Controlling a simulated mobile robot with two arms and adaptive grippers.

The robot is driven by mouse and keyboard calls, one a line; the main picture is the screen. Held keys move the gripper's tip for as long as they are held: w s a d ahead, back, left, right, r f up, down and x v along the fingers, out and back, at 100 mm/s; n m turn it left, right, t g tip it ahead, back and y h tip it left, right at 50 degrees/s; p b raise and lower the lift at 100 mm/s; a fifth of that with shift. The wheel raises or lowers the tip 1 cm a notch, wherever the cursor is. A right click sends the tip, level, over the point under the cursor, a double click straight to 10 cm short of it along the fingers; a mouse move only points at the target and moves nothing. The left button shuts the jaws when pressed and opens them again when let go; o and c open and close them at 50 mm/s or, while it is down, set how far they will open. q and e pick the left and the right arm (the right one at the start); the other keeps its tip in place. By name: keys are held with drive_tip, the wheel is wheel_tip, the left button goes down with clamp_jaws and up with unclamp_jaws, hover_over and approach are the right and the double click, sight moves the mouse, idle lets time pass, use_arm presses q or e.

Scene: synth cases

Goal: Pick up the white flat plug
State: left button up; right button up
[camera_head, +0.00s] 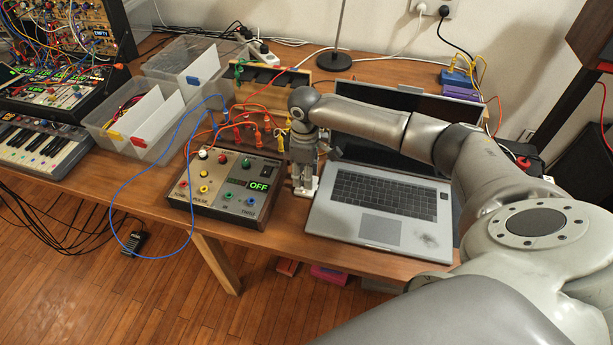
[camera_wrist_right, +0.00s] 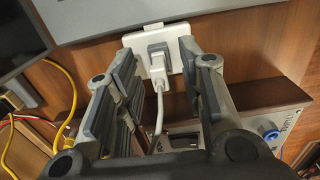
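In the right wrist view a small white plug (camera_wrist_right: 157,66) with a white cord shows against a white plate with a grey insert (camera_wrist_right: 138,42). The cord runs back between my fingers. My right gripper (camera_wrist_right: 158,62) is open, with one finger on each side of the plug and a visible gap to it. In the head view my right gripper (camera_head: 305,184) points down between the control box and the laptop. A little white shows at its fingertips; the plug itself cannot be made out there. My left gripper is not in view.
The control box (camera_head: 239,199) stands close left of the gripper, the open laptop (camera_head: 380,230) close right. Orange and blue cables (camera_head: 148,170) run around the box. Clear bins (camera_head: 148,123) stand further left. The table's front edge is close by.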

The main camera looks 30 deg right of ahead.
clamp_jaws()
drive_tip(key=shift+r, duration=0.15)
